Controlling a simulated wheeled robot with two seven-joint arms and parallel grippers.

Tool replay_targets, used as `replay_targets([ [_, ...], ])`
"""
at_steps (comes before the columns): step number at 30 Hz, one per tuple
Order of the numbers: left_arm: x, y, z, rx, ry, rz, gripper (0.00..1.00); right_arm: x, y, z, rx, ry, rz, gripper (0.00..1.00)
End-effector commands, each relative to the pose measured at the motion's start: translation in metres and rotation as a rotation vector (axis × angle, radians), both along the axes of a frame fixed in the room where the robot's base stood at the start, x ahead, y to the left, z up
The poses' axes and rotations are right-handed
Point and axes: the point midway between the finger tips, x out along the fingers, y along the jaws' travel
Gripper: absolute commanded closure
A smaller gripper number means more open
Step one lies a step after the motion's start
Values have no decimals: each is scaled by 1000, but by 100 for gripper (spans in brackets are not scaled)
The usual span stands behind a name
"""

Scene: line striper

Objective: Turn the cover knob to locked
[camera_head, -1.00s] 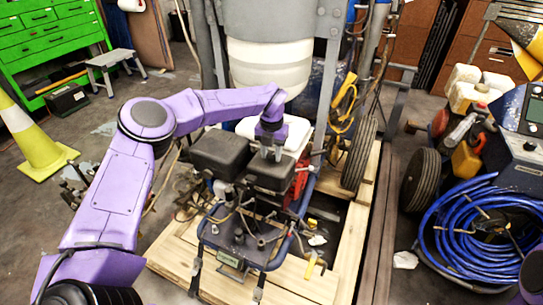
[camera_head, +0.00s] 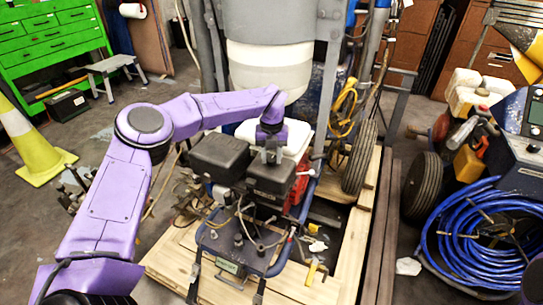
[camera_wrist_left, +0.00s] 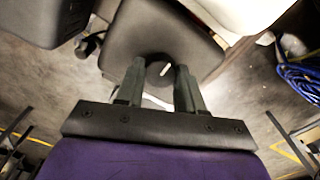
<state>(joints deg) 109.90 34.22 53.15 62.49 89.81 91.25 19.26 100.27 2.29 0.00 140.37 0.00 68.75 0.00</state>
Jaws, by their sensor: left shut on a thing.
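The black engine cover (camera_head: 270,180) is on the engine of the line striper, in the middle of the head view. It also fills the top middle of the left wrist view (camera_wrist_left: 150,32). A dark round knob (camera_wrist_left: 160,73) with a pale mark sits at the cover's near edge, between my left fingers. My left gripper (camera_head: 271,155) reaches down onto the cover, and in the wrist view its fingers (camera_wrist_left: 159,82) are shut on the knob from both sides. The knob is hidden in the head view. My right gripper is out of view.
A second black box-like cover (camera_head: 219,156) is just left of the gripper. A white tank (camera_head: 294,138) is close behind it. The striper stands on a wooden pallet (camera_head: 180,252). A coiled blue hose (camera_head: 470,240) lies at the right.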

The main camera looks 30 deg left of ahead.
Motion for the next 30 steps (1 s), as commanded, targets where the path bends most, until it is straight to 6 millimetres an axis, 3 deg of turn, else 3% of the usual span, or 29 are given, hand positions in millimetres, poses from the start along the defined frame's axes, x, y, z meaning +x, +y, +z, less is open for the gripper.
replay_targets([
  [3, 1, 1, 1, 0, -3, 1, 93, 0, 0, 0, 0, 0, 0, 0],
  [4, 1, 1, 1, 0, -3, 1, 53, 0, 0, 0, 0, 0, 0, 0],
  [6, 1, 0, 1, 0, -2, 1, 37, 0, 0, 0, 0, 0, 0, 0],
  [14, 0, 0, 1, 0, -1, 0, 37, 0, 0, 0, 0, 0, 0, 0],
  [17, 1, 0, 10, 0, -4, 0, 37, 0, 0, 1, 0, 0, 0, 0],
  [24, 1, 0, 66, 0, -5, 0, 37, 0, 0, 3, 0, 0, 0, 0],
  [30, 1, 0, 99, 1, -2, 1, 37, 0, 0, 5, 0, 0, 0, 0],
])
